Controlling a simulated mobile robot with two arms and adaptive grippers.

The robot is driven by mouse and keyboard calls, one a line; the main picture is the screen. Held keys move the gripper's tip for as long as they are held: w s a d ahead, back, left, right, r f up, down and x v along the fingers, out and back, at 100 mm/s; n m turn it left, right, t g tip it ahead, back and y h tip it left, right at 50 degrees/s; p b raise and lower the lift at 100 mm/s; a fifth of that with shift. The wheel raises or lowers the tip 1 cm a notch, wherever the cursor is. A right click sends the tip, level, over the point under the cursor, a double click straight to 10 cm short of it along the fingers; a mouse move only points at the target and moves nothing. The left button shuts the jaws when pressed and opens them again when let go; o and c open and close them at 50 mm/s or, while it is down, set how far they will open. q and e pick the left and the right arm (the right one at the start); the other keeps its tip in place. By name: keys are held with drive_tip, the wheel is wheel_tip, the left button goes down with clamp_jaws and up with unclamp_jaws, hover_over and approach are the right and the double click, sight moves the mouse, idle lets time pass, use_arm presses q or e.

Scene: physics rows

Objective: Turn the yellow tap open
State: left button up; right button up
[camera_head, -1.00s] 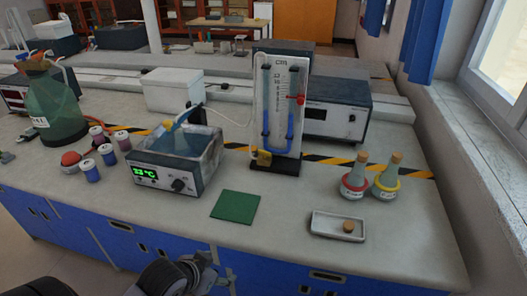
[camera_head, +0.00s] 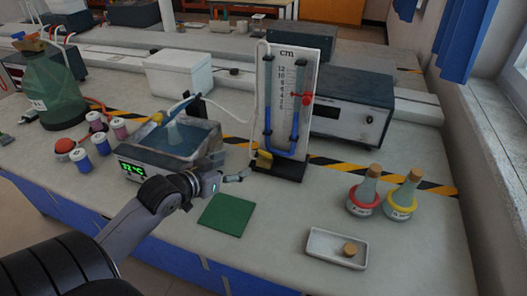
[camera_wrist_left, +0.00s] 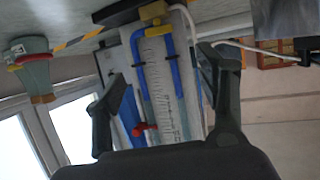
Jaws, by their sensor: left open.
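The yellow tap (camera_head: 264,158) is a small yellow block low on the front of a U-tube manometer board (camera_head: 287,70); it also shows at the top of the left wrist view (camera_wrist_left: 154,11), where the board appears upside down. Blue liquid (camera_head: 293,135) stands in the tube, and a red clip (camera_head: 302,98) sits on the right limb. My left gripper (camera_head: 238,175) is left of the tap and apart from it, in front of the water bath. In the wrist view its two fingers (camera_wrist_left: 160,72) are spread and empty, with the board between and beyond them. My right gripper is not visible.
The water bath (camera_head: 172,145) with a green display stands left of the manometer. A green mat (camera_head: 227,215) lies in front. Two stoppered flasks (camera_head: 365,193) and a white tray (camera_head: 322,258) are at the right. A dark-topped instrument (camera_head: 350,110) stands behind.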

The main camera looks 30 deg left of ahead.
sight(264, 153)
use_arm(q)
drive_tip(key=x, duration=1.4)
drive_tip(key=shift+w+f, duration=0.2)
drive_tip(key=shift+f, duration=0.05)
drive_tip(key=shift+w+d+f, duration=0.1)
drive_tip(key=shift+w+f, duration=0.05)
drive_tip(key=shift+w, duration=0.2)
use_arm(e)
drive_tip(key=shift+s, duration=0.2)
use_arm(q)
drive_tip(key=shift+c, duration=0.4)
